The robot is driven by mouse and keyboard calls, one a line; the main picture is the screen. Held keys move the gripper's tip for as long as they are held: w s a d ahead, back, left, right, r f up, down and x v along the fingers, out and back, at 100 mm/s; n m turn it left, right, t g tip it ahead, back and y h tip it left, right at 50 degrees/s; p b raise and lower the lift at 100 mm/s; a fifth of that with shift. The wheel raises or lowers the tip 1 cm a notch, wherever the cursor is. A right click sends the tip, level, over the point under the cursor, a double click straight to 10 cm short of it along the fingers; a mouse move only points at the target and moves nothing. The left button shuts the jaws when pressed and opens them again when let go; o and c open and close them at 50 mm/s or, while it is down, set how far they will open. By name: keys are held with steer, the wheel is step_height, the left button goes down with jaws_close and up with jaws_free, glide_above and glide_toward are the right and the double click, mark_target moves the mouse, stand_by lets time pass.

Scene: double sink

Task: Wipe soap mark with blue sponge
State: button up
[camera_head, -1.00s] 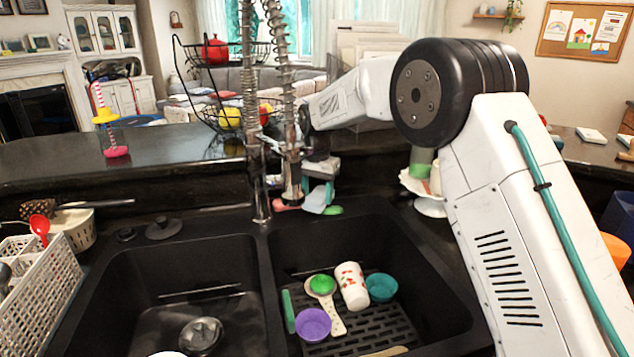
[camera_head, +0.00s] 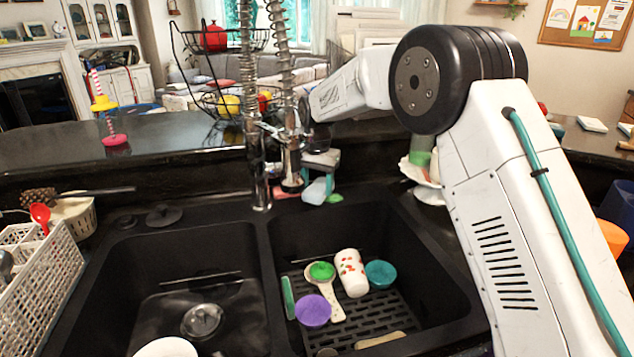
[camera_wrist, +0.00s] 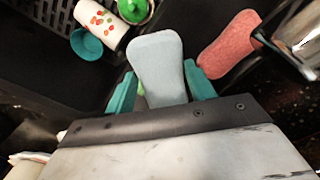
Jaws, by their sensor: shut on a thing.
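My gripper (camera_wrist: 159,72) has teal fingers and is shut on the pale blue sponge (camera_wrist: 158,48), which sticks out past the fingertips in the wrist view. In the head view, my gripper (camera_head: 321,178) is at the back rim of the right basin, just right of the faucet. The blue sponge (camera_head: 315,191) hangs low there; I cannot tell whether it touches the rim. A pink sponge (camera_wrist: 230,45) lies beside it, apart from the fingers. A green item (camera_head: 335,198) shows partly behind the sponge. No soap mark can be made out in either view.
The right basin holds a purple bowl (camera_head: 312,311), a white patterned cup (camera_head: 352,273), a teal bowl (camera_head: 380,274) and a spoon with something green on it. The faucet (camera_head: 260,170) stands close left of my gripper. The left basin (camera_head: 165,300) has a drain and a white dish.

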steer(key=shift+f, duration=1)
steer(key=shift+w+d+r, duration=0.1)
steer(key=shift+w+d, duration=0.1)
steer(key=shift+d, duration=0.65)
steer(key=shift+w+d, duration=0.15)
steer(key=shift+d, duration=0.7)
steer(key=shift+w+d, duration=0.2)
steer(key=shift+d, duration=0.7)
steer(key=shift+w+d, duration=0.15)
steer(key=shift+d, duration=0.7)
steer(key=shift+s+a, duration=0.25)
steer(key=shift+a, duration=0.9)
steer(key=shift+s+a, duration=0.2)
steer(key=shift+a, duration=1)
steer(key=shift+s+a, duration=0.25)
steer(key=shift+a, duration=0.9)
steer(key=shift+r, duration=2.9)
